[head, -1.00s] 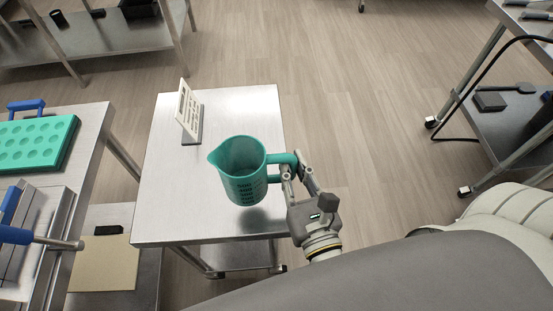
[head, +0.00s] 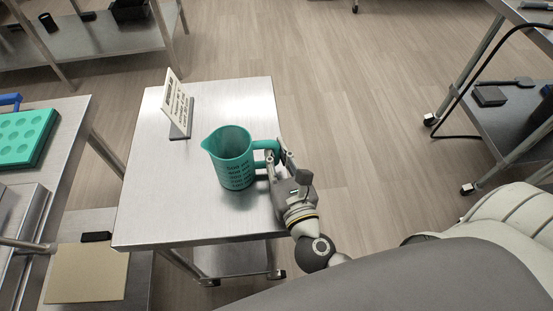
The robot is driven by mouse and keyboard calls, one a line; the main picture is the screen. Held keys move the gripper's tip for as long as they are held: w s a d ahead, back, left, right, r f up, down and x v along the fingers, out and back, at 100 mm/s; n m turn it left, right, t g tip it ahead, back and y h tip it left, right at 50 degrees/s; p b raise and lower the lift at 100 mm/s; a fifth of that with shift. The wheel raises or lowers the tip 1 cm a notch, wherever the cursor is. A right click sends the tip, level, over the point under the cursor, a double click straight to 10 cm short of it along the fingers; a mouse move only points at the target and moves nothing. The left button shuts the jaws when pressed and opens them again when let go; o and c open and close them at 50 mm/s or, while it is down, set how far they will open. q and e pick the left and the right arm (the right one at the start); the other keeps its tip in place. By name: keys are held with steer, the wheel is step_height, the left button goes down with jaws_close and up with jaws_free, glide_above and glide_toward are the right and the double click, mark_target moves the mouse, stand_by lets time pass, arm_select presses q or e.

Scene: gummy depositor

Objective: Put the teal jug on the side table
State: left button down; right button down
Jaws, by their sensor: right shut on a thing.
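The teal jug (head: 231,160) is upright over the steel side table (head: 165,205), right of the table's middle. Its spout points left and its handle points right. Dark measuring marks show on its side. I cannot tell for sure whether its base touches the table top. My right gripper (head: 277,157) is shut on the jug's handle at the table's right edge. The fingertips are partly hidden by the handle. My left gripper is not in the view.
A sign on a stand (head: 178,110) stands on the table behind the jug. The table's front left is clear. At left is a bench with a teal mould tray (head: 22,138). A wheeled cart (head: 500,130) stands at right. Open floor lies behind the table.

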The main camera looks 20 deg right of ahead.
steer(key=shift+f, duration=0.1)
steer(key=c, duration=1.4)
jaws_free()
